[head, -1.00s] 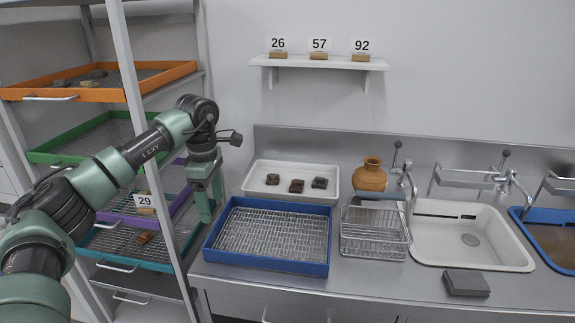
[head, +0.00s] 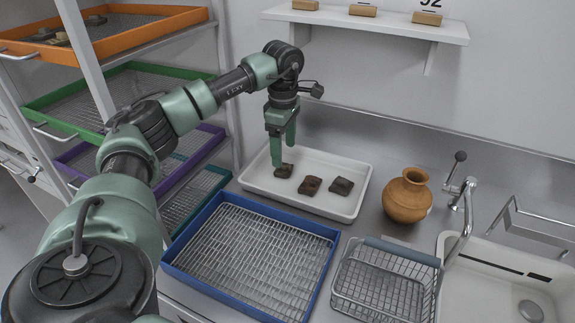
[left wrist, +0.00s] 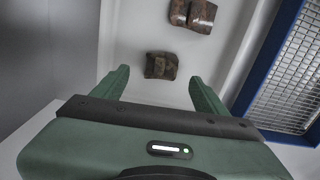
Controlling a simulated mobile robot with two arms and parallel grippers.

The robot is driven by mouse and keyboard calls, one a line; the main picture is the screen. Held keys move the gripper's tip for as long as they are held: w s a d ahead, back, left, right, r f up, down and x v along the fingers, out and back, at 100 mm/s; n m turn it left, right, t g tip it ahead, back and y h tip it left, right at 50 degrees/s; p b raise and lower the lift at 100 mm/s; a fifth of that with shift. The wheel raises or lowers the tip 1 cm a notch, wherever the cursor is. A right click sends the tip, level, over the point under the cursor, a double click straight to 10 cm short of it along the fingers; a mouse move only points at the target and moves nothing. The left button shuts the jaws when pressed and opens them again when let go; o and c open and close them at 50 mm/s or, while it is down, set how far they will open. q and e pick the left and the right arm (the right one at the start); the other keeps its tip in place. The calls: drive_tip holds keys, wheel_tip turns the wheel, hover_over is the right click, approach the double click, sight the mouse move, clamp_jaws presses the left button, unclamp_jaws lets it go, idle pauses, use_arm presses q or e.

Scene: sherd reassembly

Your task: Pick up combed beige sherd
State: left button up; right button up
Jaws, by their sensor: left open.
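Three dark brown sherds lie apart in the white tray: a left one (head: 284,171), a middle one (head: 310,186) and a right one (head: 341,186). None looks clearly beige, and I cannot make out combing. My left gripper (head: 283,155) is open and points down just above the left sherd. In the left wrist view one mottled brown sherd (left wrist: 161,65) lies between and just beyond the open fingertips (left wrist: 159,78). A second, reddish-brown sherd (left wrist: 192,15) shows at the top edge. My right gripper is not in view.
The white tray (head: 335,209) sits behind a blue rack tray (head: 330,262). An orange clay jar (head: 407,197) and a wire basket (head: 385,285) stand to the right. Shelves with an orange tray (head: 150,38) holding sherds stand at left. A wall shelf (head: 380,24) hangs above.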

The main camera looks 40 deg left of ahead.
sight(284, 166)
use_arm(q)
wheel_tip(284, 166, down, 5)
drive_tip(key=shift+s+f+p, duration=0.1)
drive_tip(key=shift+f+p, duration=0.05)
drive_tip(key=shift+p, duration=0.15)
drive_tip(key=c, duration=1.5)
